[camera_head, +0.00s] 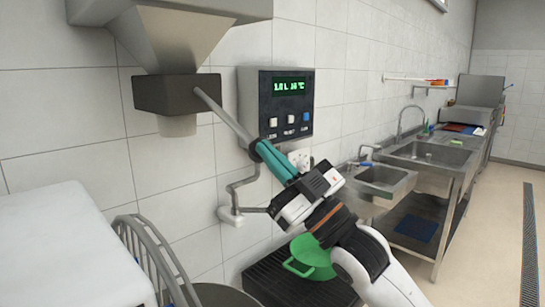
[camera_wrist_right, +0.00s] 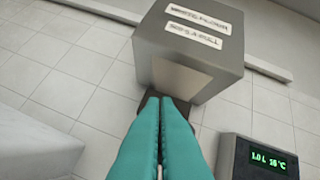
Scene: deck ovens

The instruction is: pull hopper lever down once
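The flour hopper's dark outlet box (camera_head: 178,93) is on the wall at upper left. Its grey lever (camera_head: 226,117) slants from the box down and right to my right gripper. My right gripper (camera_head: 262,150) has its teal fingers at the lever's lower end. In the right wrist view the teal fingers (camera_wrist_right: 164,105) are pressed together, pointing at the labelled hopper box (camera_wrist_right: 190,50). The fingers hide most of the lever there, and they look shut on its end. My left gripper is out of view.
A control panel (camera_head: 288,105) reading a temperature is on the wall just behind the gripper. A white surface (camera_head: 65,245) is at lower left, sinks (camera_head: 430,150) at right.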

